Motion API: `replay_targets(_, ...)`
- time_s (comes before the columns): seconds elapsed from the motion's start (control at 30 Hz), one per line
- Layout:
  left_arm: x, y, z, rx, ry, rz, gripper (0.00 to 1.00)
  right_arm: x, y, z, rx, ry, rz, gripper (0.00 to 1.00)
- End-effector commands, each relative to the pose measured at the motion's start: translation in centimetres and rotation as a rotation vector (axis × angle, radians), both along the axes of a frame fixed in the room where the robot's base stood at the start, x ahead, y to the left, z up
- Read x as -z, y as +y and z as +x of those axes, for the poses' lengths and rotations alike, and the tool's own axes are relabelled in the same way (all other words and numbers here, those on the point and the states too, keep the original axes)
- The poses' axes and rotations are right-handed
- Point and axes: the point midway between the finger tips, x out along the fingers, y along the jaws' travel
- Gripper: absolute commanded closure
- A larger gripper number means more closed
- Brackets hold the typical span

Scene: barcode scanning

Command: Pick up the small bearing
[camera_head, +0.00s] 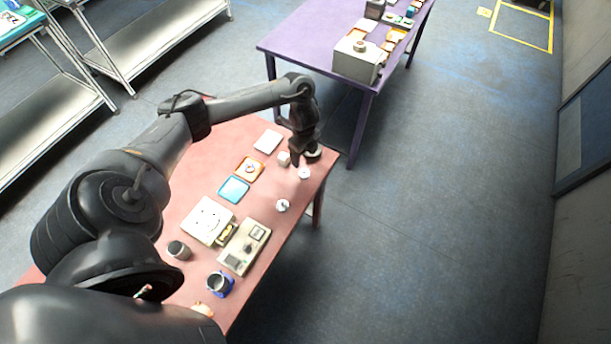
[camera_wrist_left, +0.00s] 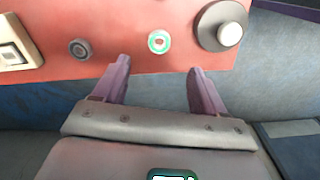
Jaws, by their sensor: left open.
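Two small ring-shaped parts lie near the table edge in the left wrist view, and I cannot tell for sure which is the small bearing. One is a pale ring with a green inner band (camera_wrist_left: 158,41); the other is a grey ring with a dark centre (camera_wrist_left: 80,48) to its left. In the head view they seem to be the pale part (camera_head: 304,174) below my gripper and the part (camera_head: 282,205) nearer the device. My left gripper (camera_wrist_left: 159,68) is open and empty, its fingertips spread to either side of the green-banded ring, short of it. My right gripper is out of view.
A grey disc with a pale knob (camera_wrist_left: 222,30) lies close right of the green-banded ring. The red table (camera_head: 190,200) also holds a device (camera_head: 243,245), a white plate (camera_head: 207,221), a blue tray (camera_head: 234,189) and dark cups. A purple table (camera_head: 300,35) stands behind.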

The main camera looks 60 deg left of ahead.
Motion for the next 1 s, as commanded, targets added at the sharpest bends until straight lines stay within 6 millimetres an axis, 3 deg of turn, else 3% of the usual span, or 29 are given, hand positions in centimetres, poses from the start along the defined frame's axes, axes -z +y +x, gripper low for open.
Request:
replay_targets(0.3,4.0,-0.1,0.3,-0.001,-0.006,0.0,0.29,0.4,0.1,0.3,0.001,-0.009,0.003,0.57)
replay_targets(0.57,5.4,-0.2,0.1,0.001,-0.006,-0.002,0.29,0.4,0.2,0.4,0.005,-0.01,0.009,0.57)
replay_targets(0.83,8.8,-0.6,-0.5,0.0,-0.006,-0.002,0.29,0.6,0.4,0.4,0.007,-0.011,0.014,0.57)
replay_targets(1.0,9.9,-0.5,-0.4,0.001,-0.007,0.0,0.29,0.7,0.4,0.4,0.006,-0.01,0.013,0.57)
